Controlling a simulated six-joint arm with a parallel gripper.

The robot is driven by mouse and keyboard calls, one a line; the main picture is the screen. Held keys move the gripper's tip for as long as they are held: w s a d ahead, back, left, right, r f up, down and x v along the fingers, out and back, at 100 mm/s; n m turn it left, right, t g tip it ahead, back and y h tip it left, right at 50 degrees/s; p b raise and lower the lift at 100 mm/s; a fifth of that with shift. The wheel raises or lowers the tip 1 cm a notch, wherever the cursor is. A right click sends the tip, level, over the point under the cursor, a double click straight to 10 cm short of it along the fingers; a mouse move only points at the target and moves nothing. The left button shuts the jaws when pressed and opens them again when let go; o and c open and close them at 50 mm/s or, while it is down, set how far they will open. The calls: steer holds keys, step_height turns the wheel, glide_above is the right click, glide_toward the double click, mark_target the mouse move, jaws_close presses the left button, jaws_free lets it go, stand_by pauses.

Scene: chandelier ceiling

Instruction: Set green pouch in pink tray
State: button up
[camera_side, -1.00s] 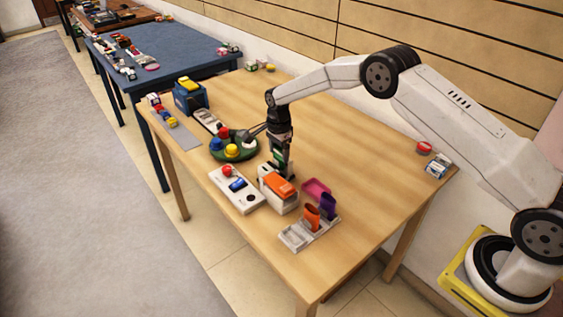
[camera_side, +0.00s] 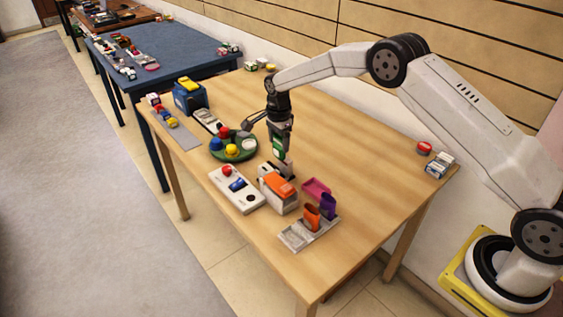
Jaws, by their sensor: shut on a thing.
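My gripper (camera_side: 280,150) points down above the middle of the wooden table and is shut on the green pouch (camera_side: 278,144). The pouch looks green and white, and the fingers hide part of it. It is held up, just above and behind a white box with an orange top (camera_side: 278,188). The small pink tray (camera_side: 316,188) lies on the table to the right of that box, below and to the right of my gripper. No object shows in the tray.
A grey rack (camera_side: 297,238) holds orange (camera_side: 312,217) and purple (camera_side: 328,206) pouches near the pink tray. A green round tray (camera_side: 218,154) with coloured pieces and a white panel (camera_side: 236,190) with a red knob stand to the left. The table's right side is mostly clear.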

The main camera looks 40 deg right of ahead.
stand_by(0.4)
steer(key=shift+s+d, duration=0.35)
steer(key=shift+s, duration=0.3)
steer(key=s+d, duration=0.3)
steer(key=s, duration=0.7)
steer(key=shift+s+d+f, duration=0.3)
steer(key=shift+s+d, duration=0.05)
steer(key=shift+f, duration=0.2)
steer(key=shift+f, duration=2.25)
steer(key=shift+f, duration=1.1)
stand_by(1.0)
steer(key=o, duration=1.2)
